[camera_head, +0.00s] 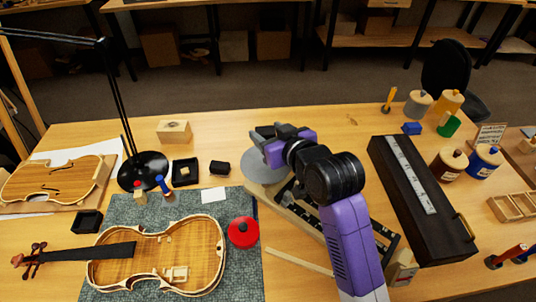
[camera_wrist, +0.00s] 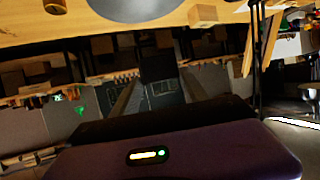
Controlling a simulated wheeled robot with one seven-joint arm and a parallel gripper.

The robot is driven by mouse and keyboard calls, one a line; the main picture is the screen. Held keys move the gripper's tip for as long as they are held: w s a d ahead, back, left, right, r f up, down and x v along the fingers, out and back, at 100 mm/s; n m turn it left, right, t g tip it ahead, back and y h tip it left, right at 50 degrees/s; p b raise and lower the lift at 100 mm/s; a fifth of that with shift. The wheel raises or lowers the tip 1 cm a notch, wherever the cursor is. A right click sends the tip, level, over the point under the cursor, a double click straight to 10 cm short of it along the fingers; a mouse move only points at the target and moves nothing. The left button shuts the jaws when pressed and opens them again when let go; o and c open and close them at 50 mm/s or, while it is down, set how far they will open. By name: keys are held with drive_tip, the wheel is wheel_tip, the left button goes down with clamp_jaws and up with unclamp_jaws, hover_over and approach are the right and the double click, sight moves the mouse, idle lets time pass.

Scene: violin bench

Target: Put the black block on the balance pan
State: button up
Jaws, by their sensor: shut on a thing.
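The balance pan (camera_head: 254,165) is a round grey disc on the left end of a wooden balance that runs to the lower right; my arm hides part of it. It also shows at the top of the wrist view (camera_wrist: 130,10). My gripper (camera_head: 263,134) is in front of the pan's far part in the head view, apparently above it. In the wrist view my gripper (camera_wrist: 158,80) is shut on a dark block, the black block (camera_wrist: 157,67), between its two fingers. The block is hard to make out in the head view. I see no contact between block and pan.
A small black object (camera_head: 220,168) and a black tray (camera_head: 185,172) lie left of the pan. A wooden box (camera_head: 174,131) stands behind them. A red round tin (camera_head: 243,232) and a violin (camera_head: 190,245) lie in front. A long black case (camera_head: 400,180) is on the right.

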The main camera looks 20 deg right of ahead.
wheel_tip(320, 180, down, 8)
drive_tip(key=shift+f, duration=0.25)
idle(0.4)
drive_tip(key=o, duration=1.3)
drive_tip(key=shift+f, duration=0.1)
drive_tip(key=shift+o, duration=0.2)
drive_tip(key=shift+s+r, duration=0.1)
drive_tip(key=shift+r, duration=0.1)
drive_tip(key=b+v, duration=0.1)
drive_tip(key=v, duration=1)
drive_tip(key=shift+s+r, duration=0.1)
drive_tip(key=shift+s, duration=0.3)
